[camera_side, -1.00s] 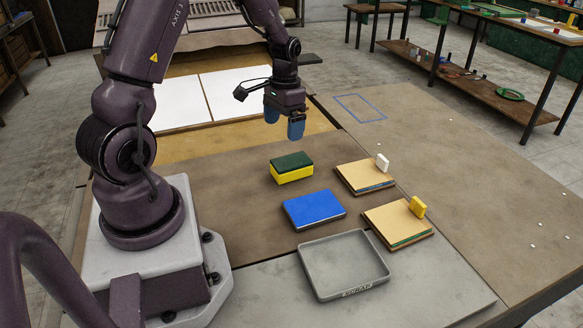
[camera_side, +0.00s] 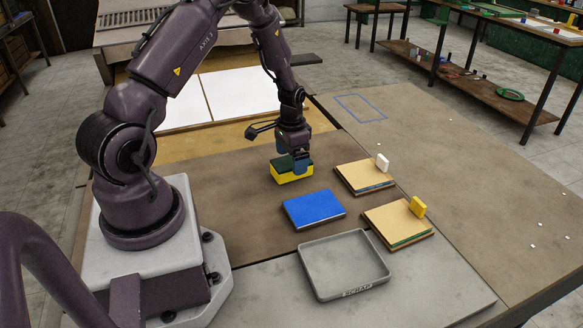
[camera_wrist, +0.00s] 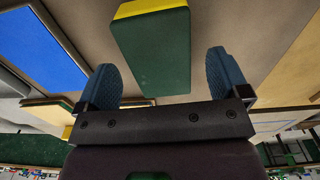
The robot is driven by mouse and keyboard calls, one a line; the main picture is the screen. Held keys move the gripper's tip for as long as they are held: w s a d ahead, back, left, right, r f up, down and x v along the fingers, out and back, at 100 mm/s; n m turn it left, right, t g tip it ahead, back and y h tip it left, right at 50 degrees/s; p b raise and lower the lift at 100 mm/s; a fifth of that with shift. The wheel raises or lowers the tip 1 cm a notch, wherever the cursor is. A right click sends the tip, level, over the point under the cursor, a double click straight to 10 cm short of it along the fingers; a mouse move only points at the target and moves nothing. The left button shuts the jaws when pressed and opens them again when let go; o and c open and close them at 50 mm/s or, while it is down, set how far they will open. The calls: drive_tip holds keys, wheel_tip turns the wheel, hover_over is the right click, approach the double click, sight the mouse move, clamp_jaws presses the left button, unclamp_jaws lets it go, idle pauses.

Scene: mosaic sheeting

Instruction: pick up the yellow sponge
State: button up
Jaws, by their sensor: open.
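The yellow sponge (camera_side: 288,179) has a dark green top and lies on the brown board. In the wrist view its green face (camera_wrist: 152,52) fills the upper middle, with a yellow edge along the top. My gripper (camera_side: 292,162) is down at the sponge in the side view, its blue fingers partly covering the green top. In the wrist view the fingers of my gripper (camera_wrist: 165,68) are open, one on each side of the sponge, with a gap on both sides.
A blue pad (camera_side: 314,209) lies in front of the sponge. A grey scrap tray (camera_side: 312,281) stands nearer the camera. Two tan sheet stacks, one with a white tab (camera_side: 382,163) and one with a yellow tab (camera_side: 417,207), lie to the right.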

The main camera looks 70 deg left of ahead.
wheel_tip(320, 180, down, 2)
drive_tip(key=c, duration=1)
